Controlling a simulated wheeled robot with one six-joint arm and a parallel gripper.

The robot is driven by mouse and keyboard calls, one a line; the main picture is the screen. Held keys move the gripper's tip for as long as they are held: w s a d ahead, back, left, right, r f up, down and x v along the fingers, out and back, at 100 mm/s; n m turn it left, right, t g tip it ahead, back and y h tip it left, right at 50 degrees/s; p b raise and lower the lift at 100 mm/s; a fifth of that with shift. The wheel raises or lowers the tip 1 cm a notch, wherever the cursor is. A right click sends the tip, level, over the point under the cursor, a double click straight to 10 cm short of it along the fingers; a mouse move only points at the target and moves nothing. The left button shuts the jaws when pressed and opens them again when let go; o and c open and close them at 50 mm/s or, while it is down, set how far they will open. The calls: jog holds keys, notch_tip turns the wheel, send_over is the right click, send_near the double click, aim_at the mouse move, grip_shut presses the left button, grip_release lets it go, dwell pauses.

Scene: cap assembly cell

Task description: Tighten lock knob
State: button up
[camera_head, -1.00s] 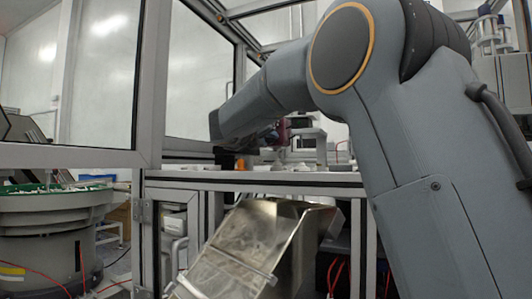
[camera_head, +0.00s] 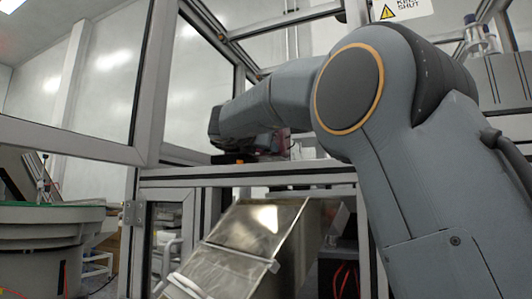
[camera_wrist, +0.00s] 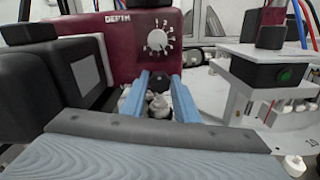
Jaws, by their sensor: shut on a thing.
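A maroon unit marked DEPTH (camera_wrist: 115,45) stands ahead in the wrist view, with a white numbered dial (camera_wrist: 158,40) on its face. My gripper (camera_wrist: 160,76) has its two blue fingers reaching forward to the unit just below this dial. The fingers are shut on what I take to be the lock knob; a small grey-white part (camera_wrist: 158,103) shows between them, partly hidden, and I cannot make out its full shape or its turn. In the head view my arm's end hides the gripper and the knob.
A white fixture with a black box and green button (camera_wrist: 285,74) stands close on the right. Black housings (camera_wrist: 45,85) crowd the left. A white cap (camera_wrist: 294,165) lies at lower right. The cell's frame post (camera_head: 152,85), worktop edge (camera_head: 250,178) and metal chute (camera_head: 260,225) lie around my arm.

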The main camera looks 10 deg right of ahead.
jog(key=shift+f, duration=0.1)
dwell(0.4)
jog(key=o, duration=1.1)
jog(key=shift+c, duration=0.2)
jog(key=v, duration=0.7)
jog(key=shift+s+a, duration=0.25)
jog(key=shift+s, duration=0.05)
